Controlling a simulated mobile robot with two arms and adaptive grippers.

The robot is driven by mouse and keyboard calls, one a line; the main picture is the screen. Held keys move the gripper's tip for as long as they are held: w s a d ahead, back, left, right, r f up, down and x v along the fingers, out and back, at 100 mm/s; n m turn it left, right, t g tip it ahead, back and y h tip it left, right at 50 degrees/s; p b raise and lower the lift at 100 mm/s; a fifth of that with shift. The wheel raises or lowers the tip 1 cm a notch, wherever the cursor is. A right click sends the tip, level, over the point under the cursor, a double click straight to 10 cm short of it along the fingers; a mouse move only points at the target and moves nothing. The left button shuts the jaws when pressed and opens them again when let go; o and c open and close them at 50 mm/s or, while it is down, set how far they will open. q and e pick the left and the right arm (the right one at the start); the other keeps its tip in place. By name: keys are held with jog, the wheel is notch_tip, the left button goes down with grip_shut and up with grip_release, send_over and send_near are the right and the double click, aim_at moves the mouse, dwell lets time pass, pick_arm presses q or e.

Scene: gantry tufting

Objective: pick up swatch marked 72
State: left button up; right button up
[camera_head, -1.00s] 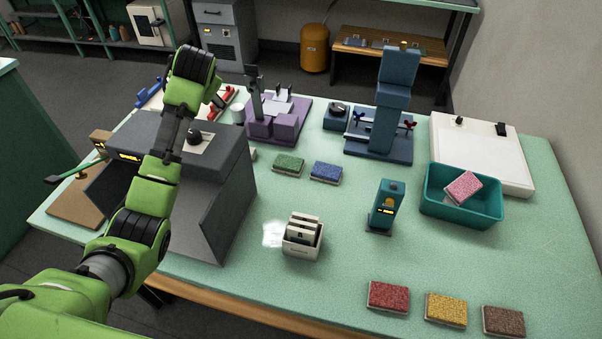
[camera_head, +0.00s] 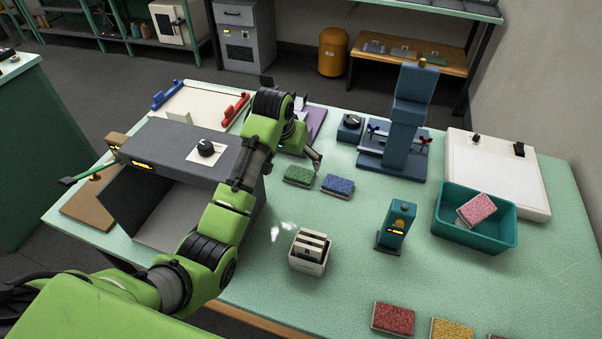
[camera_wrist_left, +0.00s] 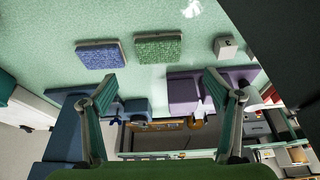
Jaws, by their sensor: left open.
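Several carpet swatches lie on the table, and I cannot read the mark 72 on any of them. A green swatch (camera_head: 299,175) and a blue swatch (camera_head: 337,187) lie side by side mid-table. A red swatch (camera_head: 392,318) and a yellow swatch (camera_head: 452,329) lie at the front right, with a brown one cut off by the frame edge. A pink swatch (camera_head: 477,209) leans in a teal bin (camera_head: 466,238). My left gripper (camera_head: 313,160) is above the table close behind the green swatch. In the left wrist view, its fingers (camera_wrist_left: 160,92) are spread and empty, with the green (camera_wrist_left: 158,48) and blue (camera_wrist_left: 100,55) swatches beyond.
A blue press (camera_head: 405,130) stands behind the blue swatch. A purple fixture (camera_head: 317,120) is partly hidden behind my left arm. A grey machine (camera_head: 170,150) is at left. Mid-table is clear between them.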

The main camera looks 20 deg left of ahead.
aim_at(300, 173)
pick_arm(q)
jog(key=x, duration=0.4)
jog(key=shift+w+d+f+p, duration=0.1)
jog(key=shift+w+f+p, duration=0.05)
jog(key=shift+f+p, duration=0.45)
jog(key=x, duration=0.3)
jog(key=shift+f+p, duration=0.15)
jog(key=shift+p, duration=0.25)
jog(key=shift+w+f, duration=0.1)
jog(key=shift+f, duration=0.4)
jog(key=c, duration=1)
